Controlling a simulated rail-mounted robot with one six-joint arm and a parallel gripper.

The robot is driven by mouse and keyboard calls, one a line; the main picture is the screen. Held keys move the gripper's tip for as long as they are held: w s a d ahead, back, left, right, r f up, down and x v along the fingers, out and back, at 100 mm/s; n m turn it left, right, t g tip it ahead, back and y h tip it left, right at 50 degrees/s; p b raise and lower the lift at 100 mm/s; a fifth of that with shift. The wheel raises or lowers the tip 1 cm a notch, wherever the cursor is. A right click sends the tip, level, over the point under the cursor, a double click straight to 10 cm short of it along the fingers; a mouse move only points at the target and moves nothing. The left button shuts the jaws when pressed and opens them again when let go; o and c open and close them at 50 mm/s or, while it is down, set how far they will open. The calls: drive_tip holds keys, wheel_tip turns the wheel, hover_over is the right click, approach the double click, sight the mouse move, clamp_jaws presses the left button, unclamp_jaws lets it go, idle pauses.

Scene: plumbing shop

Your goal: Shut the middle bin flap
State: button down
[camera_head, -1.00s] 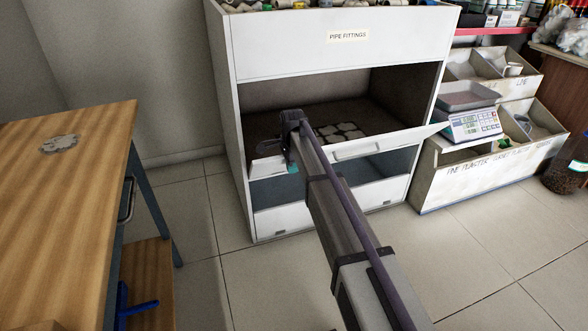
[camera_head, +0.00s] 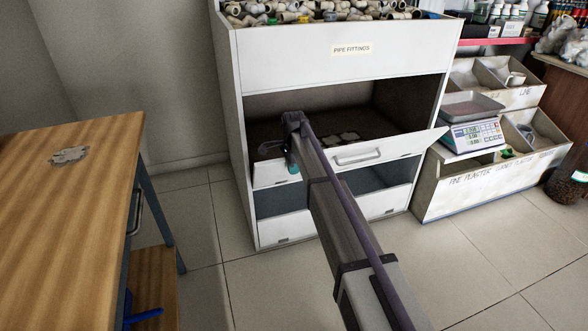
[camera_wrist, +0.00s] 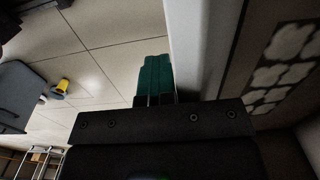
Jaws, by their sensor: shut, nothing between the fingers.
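The middle bin flap (camera_head: 384,151) is a white panel with a bar handle on the PIPE FITTINGS cabinet (camera_head: 300,58). It leans outward, partly open, with the dark middle compartment showing above and behind it. My gripper (camera_head: 293,168) is at the flap's left part, and my arm hides some of the panel. In the wrist view, my shut teal fingertips (camera_wrist: 155,78) are on the floor side, close beside the pale flap panel (camera_wrist: 194,45). I cannot tell if they touch it. Nothing is between them.
A lower white flap (camera_head: 290,225) sits below a dark gap. Several pipe fittings (camera_head: 300,12) fill the top bin. A wooden table (camera_head: 60,210) stands left. A scale (camera_head: 473,135) and plaster bins (camera_head: 480,185) stand right. Tiled floor (camera_head: 240,290) is open in front.

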drive_tip(key=shift+w+a+r+p, duration=0.25)
drive_tip(key=shift+w+r+p, duration=0.2)
drive_tip(key=shift+w, duration=0.35)
drive_tip(key=shift+w+a+r+p, duration=0.2)
drive_tip(key=shift+w+r+p, duration=0.25)
drive_tip(key=shift+w, duration=0.3)
drive_tip(key=shift+w+a+r+p, duration=0.15)
drive_tip(key=shift+w+a, duration=0.05)
drive_tip(key=shift+w, duration=0.35)
drive_tip(key=shift+w+a+r+p, duration=0.1)
drive_tip(key=shift+w+a+r, duration=0.1)
drive_tip(key=shift+w, duration=0.35)
drive_tip(key=shift+w+a+r+p, duration=0.1)
drive_tip(key=shift+w+a+p, duration=0.1)
drive_tip(key=shift+w, duration=0.45)
